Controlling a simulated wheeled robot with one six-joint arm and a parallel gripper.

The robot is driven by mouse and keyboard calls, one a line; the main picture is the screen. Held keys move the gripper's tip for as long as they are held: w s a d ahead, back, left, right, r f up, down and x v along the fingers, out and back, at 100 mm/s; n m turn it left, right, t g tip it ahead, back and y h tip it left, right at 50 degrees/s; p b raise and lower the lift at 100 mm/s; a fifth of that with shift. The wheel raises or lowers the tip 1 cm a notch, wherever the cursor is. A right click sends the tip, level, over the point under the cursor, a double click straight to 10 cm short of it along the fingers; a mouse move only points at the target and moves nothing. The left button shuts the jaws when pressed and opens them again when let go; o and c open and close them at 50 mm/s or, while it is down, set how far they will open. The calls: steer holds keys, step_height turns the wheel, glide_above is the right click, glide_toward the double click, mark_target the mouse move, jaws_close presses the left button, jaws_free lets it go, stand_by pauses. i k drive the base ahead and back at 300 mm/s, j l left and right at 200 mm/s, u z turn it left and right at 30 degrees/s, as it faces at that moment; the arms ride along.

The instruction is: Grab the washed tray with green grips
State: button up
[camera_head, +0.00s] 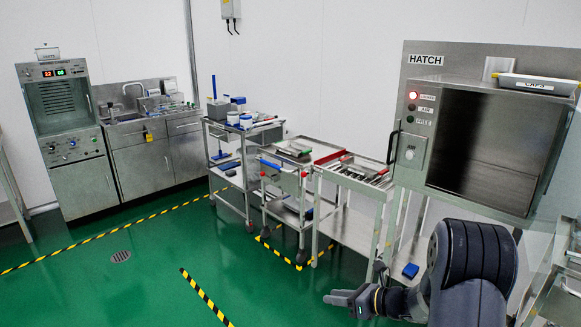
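I cannot make out a tray with green grips in the head view. A metal tray with red grips (334,157) lies on the right-hand cart. The middle cart holds a metal tray (287,156) with a blue bar at its left; its grip colour is too small to tell. My gripper (338,298) is low at the bottom right of the picture, pointing left over the green floor, apart from the carts. Its fingers look close together, but I cannot tell whether they are open or shut.
A steel cabinet with a red-green display (60,120) and a sink counter (150,135) stand at the back left. A blue-item cart (232,135) stands beside the middle cart. The steel hatch (490,145) shows a lit red lamp. Green floor is clear at left and centre.

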mark_target(289, 147)
steer(key=i, duration=2.35)
steer(key=i+z, duration=0.1)
steer(key=i, duration=0.55)
steer(key=i+j+z, duration=0.1)
steer(key=i, duration=0.55)
steer(key=i+j, duration=0.2)
steer(key=i, duration=0.4)
steer(key=i+l+z, duration=0.05)
